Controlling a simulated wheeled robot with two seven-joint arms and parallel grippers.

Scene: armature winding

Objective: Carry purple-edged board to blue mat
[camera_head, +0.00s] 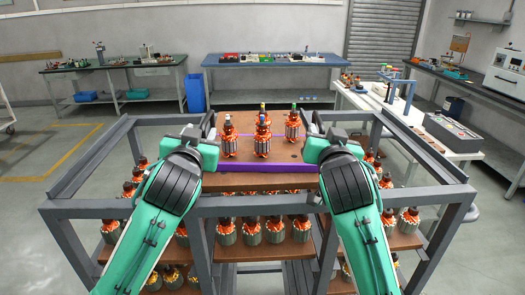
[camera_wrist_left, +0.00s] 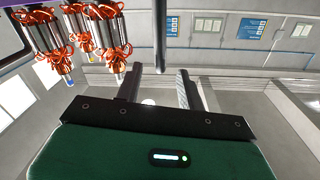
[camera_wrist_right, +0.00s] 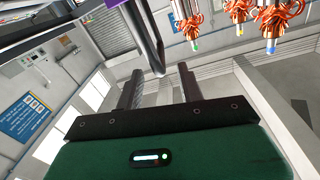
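The purple-edged board (camera_head: 265,168) lies on top of the dark metal rack in the head view, its purple edge facing me. Several copper-wound armatures (camera_head: 262,139) stand upright on it. My left gripper (camera_head: 208,133) is at the board's left side and my right gripper (camera_head: 314,138) at its right side. In each wrist view the fingers are apart, with a grey bar, apparently a board handle (camera_wrist_right: 145,37), reaching towards the gap between them without visible finger contact. A blue surface (camera_head: 222,61) tops the back bench; I cannot tell whether it is the mat.
The rack (camera_head: 88,203) has raised side rails and lower shelves with more armatures (camera_head: 252,232). Small parts and trays stand along the back of the blue-topped bench. A green bench (camera_head: 115,68) is back left, a white table (camera_head: 395,122) right. Floor on the left is open.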

